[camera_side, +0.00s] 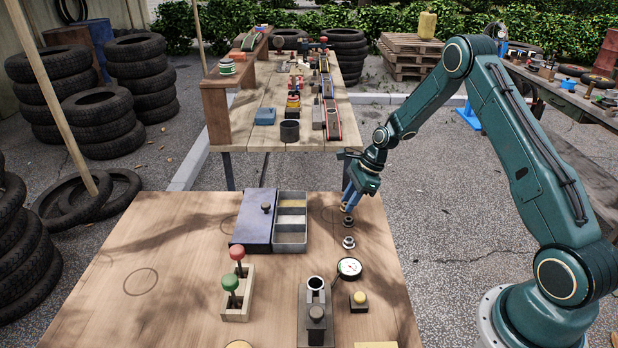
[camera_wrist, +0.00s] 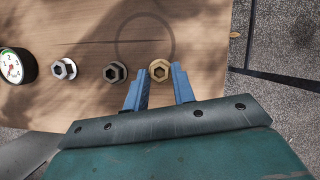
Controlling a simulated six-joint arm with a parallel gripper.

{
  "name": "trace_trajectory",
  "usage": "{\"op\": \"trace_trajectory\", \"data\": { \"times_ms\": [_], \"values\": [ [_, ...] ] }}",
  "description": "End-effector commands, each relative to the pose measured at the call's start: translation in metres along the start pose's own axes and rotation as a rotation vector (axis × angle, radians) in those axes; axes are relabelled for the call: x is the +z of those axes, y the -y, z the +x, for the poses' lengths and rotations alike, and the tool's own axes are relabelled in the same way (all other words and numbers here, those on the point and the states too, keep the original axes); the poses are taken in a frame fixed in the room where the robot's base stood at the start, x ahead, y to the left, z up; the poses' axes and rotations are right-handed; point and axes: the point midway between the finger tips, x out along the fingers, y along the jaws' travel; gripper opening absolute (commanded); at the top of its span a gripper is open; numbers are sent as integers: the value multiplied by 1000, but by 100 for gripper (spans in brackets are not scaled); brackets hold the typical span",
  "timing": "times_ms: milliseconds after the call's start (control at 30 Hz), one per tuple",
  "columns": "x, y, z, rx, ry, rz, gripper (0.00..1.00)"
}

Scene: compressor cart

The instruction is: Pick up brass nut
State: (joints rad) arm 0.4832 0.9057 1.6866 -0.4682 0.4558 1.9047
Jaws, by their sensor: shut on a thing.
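The brass nut (camera_wrist: 159,70) is a gold-coloured hex nut with a hole, at the right end of a short row of nuts in the wrist view. My gripper (camera_wrist: 159,77) has its two blue fingers on either side of it, shut on it. In the side view my gripper (camera_side: 346,208) points down near the far right edge of the near table, and its fingers largely hide the brass nut. I cannot tell whether the nut is clear of the table.
A dark nut (camera_wrist: 115,72) and a silver nut (camera_wrist: 64,69) stand beside the brass nut, then a dial gauge (camera_wrist: 15,66). A sectioned grey tray (camera_side: 291,238) with a blue lid (camera_side: 254,222) is left of my gripper. The table's right edge is close.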

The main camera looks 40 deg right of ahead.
Motion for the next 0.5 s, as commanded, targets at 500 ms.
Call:
{"op": "trace_trajectory", "data": {
  "times_ms": [500],
  "values": [
    [7, 1, -15, -2, 1, 0, 3]
  ]
}}
